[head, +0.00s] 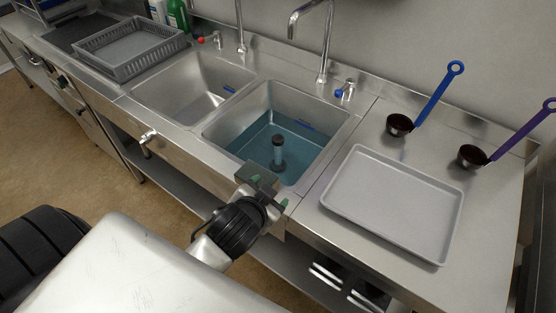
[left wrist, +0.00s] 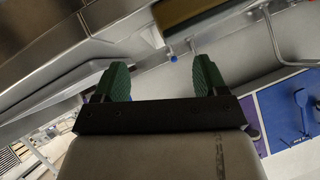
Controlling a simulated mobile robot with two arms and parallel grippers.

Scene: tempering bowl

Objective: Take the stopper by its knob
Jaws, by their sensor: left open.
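The stopper (head: 278,151) stands upright in the water of the right-hand basin (head: 222,125) in the head view, with a dark knob on top above a paler stem. Its foot is under the water. My left gripper (head: 268,190) is at the front edge of this basin, nearer to me than the stopper and apart from it. In the left wrist view my left gripper (left wrist: 162,77) shows two green fingers spread apart with nothing between them. I cannot make out the stopper in that view. My right gripper is in neither view.
A tap (head: 325,50) stands behind the basin. A grey tray (head: 395,200) and two dark ladles, one blue-handled (head: 437,97) and one purple-handled (head: 525,132), lie on the counter to the right. An empty left basin (head: 190,90) and a grey rack (head: 130,45) are further left.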

